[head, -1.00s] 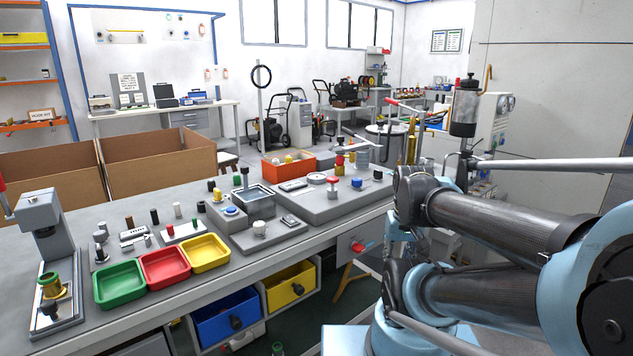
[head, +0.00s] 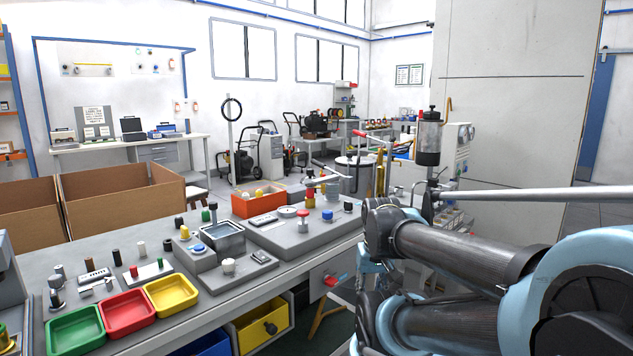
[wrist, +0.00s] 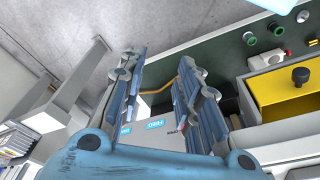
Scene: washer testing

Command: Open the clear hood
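I cannot make out a clear hood with certainty. A small grey unit on the bench holds a square basin (head: 222,234) with a glassy, shiny inside, and this may be the clear part. My gripper (wrist: 162,62) shows in the wrist view with its two fingers spread apart and nothing between them. It points at the lower part of the bench, near the yellow drawer (wrist: 285,92), well away from the basin. In the head view my arm stands at the right, off the bench's front edge, and my gripper is not clearly visible there.
Green (head: 76,330), red (head: 127,312) and yellow (head: 171,295) trays lie along the front of the bench (head: 290,270). A grey panel (head: 305,228) with knobs stands at its right end. Cardboard boxes (head: 120,195) stand behind. An orange bin (head: 259,203) sits at the back.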

